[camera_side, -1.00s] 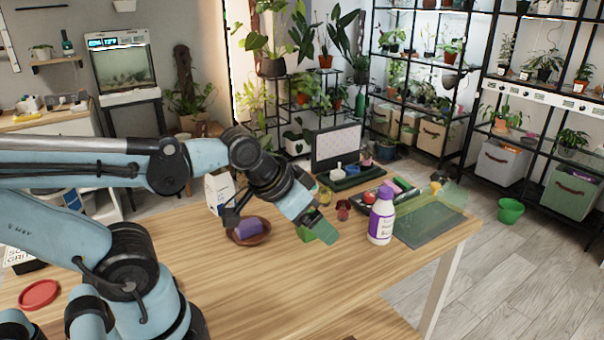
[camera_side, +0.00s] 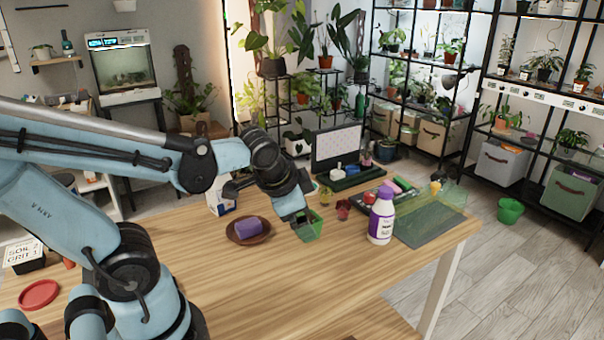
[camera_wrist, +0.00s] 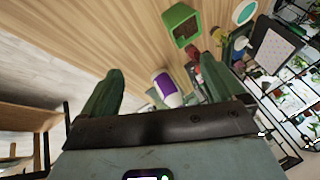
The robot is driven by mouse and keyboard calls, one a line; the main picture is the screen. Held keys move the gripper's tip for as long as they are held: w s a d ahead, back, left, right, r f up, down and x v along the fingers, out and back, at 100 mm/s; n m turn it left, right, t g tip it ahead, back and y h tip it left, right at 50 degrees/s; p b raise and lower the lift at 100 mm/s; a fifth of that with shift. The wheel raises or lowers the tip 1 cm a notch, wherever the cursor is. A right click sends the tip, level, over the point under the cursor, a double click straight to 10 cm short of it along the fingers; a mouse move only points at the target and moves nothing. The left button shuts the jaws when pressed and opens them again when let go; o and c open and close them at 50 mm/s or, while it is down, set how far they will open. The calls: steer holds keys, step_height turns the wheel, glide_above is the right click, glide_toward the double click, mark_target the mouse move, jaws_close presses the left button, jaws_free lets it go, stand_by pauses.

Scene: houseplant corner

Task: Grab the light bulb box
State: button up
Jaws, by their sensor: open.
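A white carton (camera_side: 221,196) with dark print stands on the table behind my forearm in the side view. It may be the light bulb box; my arm hides part of it and I cannot read its print. My gripper (camera_wrist: 161,63) is open, with its two green fingers apart and nothing held between them. In the side view my gripper (camera_side: 298,217) is to the right of the carton, in front of or beside a green square pot (camera_side: 314,226). The wrist view also shows this pot (camera_wrist: 182,25), beyond the fingers. I do not make out the carton there.
A white bottle with a purple label (camera_side: 381,216) stands right of the green pot. A purple block (camera_side: 248,227) lies on a brown saucer (camera_side: 265,238). The front tabletop is clear.

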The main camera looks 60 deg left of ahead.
steer(key=a+f+m+g+y, duration=0.25)
steer(key=a+m+y, duration=0.3)
steer(key=a, duration=0.45)
steer(key=m+g+y, duration=0.5)
steer(key=m+g, duration=0.1)
glide_toward(217, 181)
step_height(217, 181, down, 2)
steer(key=w+a, duration=0.2)
steer(key=x, duration=0.6)
steer(key=shift+s+a+f, duration=0.15)
steer(key=shift+s+a, duration=0.05)
steer(key=shift+s, duration=0.1)
steer(key=shift+r+x, duration=0.15)
steer(key=shift+x, duration=1.15)
steer(key=shift+r+x, duration=0.15)
steer(key=shift+x, duration=1.15)
steer(key=shift+a, duration=0.1)
steer(key=c, duration=1)
